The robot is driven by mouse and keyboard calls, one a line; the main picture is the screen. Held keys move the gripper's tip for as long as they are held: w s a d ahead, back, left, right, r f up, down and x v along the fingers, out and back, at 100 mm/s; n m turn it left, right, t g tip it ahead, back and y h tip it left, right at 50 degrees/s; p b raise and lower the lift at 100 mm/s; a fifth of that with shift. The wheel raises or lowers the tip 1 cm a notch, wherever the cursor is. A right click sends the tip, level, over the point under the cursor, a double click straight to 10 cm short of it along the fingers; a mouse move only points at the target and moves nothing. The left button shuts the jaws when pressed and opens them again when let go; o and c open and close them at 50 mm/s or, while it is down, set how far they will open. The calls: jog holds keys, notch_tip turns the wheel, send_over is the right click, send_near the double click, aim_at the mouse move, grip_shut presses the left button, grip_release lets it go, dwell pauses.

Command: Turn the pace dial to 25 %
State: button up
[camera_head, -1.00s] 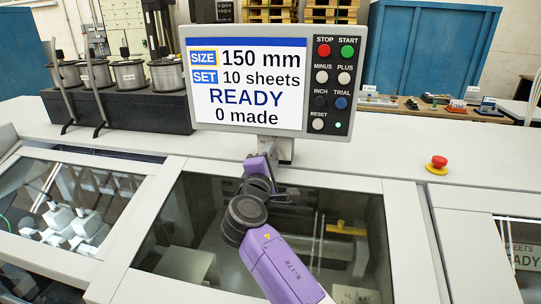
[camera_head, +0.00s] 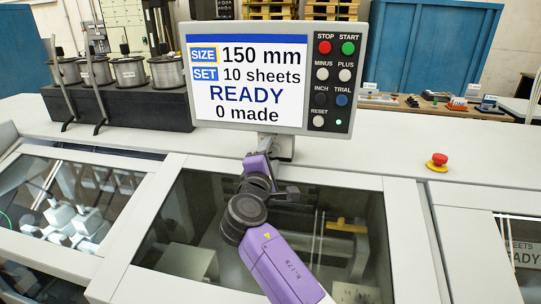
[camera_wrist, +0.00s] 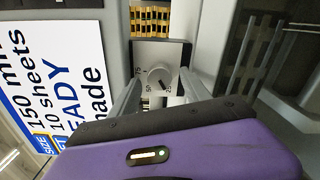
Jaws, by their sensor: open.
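The pace dial (camera_wrist: 159,77) is a round grey knob on a light plate with small printed marks around it, seen in the wrist view. A dark line on the knob appears to point to the lower right in that view; the marks are too small to read surely. My gripper (camera_wrist: 160,83) is open, with one finger on each side of the dial; I cannot tell whether they touch it. In the head view my gripper (camera_head: 284,190) is below the display, and the dial does not show there.
The display panel (camera_head: 249,80) reads 150 mm, 10 sheets, READY, 0 made, with several buttons on its right. A red emergency button (camera_head: 438,160) stands on the white machine top (camera_head: 400,145). Wire spools (camera_head: 130,76) stand at the left. Glass covers lie below my arm.

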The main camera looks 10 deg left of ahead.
jog(key=s+b, duration=0.1)
jog(key=s, duration=0.6)
jog(key=shift+s+a, duration=0.15)
jog(key=shift+s, duration=0.1)
